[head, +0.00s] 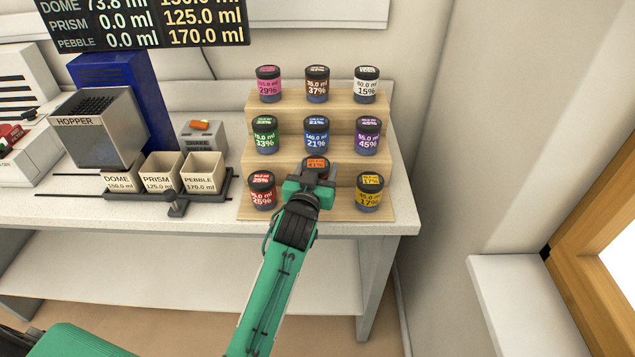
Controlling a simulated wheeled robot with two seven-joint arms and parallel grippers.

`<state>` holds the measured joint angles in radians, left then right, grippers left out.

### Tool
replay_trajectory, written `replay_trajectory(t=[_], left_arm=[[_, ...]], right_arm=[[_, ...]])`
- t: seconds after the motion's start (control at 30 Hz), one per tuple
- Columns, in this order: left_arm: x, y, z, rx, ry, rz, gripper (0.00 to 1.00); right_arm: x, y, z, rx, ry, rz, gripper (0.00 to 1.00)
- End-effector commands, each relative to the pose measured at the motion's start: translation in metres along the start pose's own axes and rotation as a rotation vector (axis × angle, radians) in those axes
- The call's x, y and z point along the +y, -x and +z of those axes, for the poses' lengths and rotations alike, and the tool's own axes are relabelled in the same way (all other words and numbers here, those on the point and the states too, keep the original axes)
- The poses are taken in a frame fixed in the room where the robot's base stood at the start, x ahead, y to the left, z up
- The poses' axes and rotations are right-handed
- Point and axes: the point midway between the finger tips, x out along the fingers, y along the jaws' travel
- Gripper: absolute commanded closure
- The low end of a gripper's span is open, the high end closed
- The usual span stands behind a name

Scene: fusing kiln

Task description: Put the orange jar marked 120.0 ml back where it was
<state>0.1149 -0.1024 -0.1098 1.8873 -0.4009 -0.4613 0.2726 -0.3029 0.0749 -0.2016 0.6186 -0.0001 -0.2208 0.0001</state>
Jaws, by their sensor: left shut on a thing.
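The orange-labelled jar (316,163) with a dark lid is at the front middle of the stepped wooden rack. My left gripper (318,182) is shut on it from the front. The gripper and wrist hide most of the jar's body and its base, so I cannot tell whether it rests on the step. The wooden rack (288,158) holds jars in rows. A red jar (262,190) stands left of the gripper and a yellow jar (369,190) stands right of it. My right gripper is not in view.
Behind stand green (265,134), blue (316,134) and purple (367,135) jars, with pink (268,83), brown (317,83) and white (366,84) jars above. Left are bins (160,180), a hopper (95,128) and a shake button box (203,138).

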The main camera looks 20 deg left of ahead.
Motion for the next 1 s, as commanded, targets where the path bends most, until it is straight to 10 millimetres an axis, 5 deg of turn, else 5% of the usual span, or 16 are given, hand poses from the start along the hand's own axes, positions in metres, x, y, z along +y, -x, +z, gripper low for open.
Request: replay_trajectory(t=[0.33, 0.77, 0.8, 0.87, 1.0], left_arm=[[0.000, 0.000, 0.042, 0.000, 0.000, 0.000, 0.69], [0.000, 0.000, 0.049, 0.002, 0.001, 0.000, 0.69], [0.000, 0.000, 0.048, 0.001, 0.000, 0.000, 0.34], [0.000, 0.000, 0.048, 0.001, 0.000, 0.000, 0.22], [0.000, 0.000, 0.048, 0.001, 0.000, 0.000, 0.20]], right_arm=[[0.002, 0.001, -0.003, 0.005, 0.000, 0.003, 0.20], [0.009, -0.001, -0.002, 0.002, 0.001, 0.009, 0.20], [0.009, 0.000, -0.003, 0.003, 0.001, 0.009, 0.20], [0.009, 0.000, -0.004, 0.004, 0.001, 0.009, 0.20], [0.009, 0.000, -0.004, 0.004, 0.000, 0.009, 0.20]])
